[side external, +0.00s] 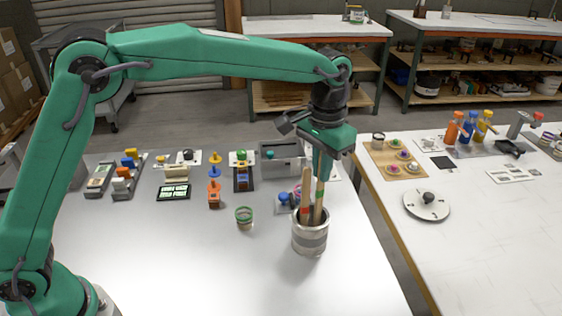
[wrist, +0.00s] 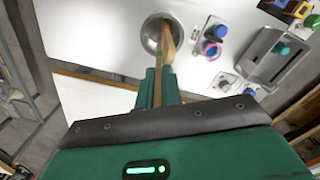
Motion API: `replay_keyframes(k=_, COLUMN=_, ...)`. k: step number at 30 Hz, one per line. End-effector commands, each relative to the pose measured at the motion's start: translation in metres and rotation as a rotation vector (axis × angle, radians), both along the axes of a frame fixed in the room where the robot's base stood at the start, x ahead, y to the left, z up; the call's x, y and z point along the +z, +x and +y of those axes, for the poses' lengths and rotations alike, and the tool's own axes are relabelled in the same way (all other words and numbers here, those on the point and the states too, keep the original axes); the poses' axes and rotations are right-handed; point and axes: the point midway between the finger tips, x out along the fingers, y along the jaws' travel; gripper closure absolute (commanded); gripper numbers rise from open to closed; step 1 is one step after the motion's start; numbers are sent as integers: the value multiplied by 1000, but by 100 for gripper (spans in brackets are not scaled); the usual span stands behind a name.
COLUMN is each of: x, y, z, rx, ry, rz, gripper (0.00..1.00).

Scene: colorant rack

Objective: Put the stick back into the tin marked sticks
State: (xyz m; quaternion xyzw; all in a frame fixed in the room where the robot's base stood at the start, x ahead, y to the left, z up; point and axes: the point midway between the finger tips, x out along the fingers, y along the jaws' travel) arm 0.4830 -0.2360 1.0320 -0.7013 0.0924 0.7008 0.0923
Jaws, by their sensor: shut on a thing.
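A grey metal tin (side external: 310,240) stands upright on the white table below my gripper (side external: 322,172). My gripper points down and is shut on a wooden stick (side external: 318,203) with coloured bands. The stick's lower part is inside the tin's mouth, leaning slightly; its lower end is hidden by the tin wall. A second wooden stick (side external: 305,188) stands in the tin to the left of the held one. In the wrist view the held stick (wrist: 157,90) runs between the fingers toward the tin (wrist: 151,38). I cannot read a marking on the tin.
Blue and pink items (side external: 284,200) lie close behind the tin. A grey box (side external: 281,160) and an orange and blue stack (side external: 214,185) stand farther back. The table's front is clear.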

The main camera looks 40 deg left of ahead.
Motion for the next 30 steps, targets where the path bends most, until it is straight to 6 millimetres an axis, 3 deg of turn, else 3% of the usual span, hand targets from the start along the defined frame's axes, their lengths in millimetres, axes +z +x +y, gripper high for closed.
replay_keyframes(k=12, x=-21, y=0, z=0, rx=0, ry=0, rz=1, gripper=100)
replay_keyframes(k=27, x=-25, y=0, z=0, rx=0, ry=0, rz=1, gripper=100)
replay_keyframes(k=28, x=-25, y=0, z=0, rx=0, ry=0, rz=1, gripper=87)
replay_keyframes(k=30, x=-25, y=0, z=0, rx=0, ry=0, rz=1, gripper=73)
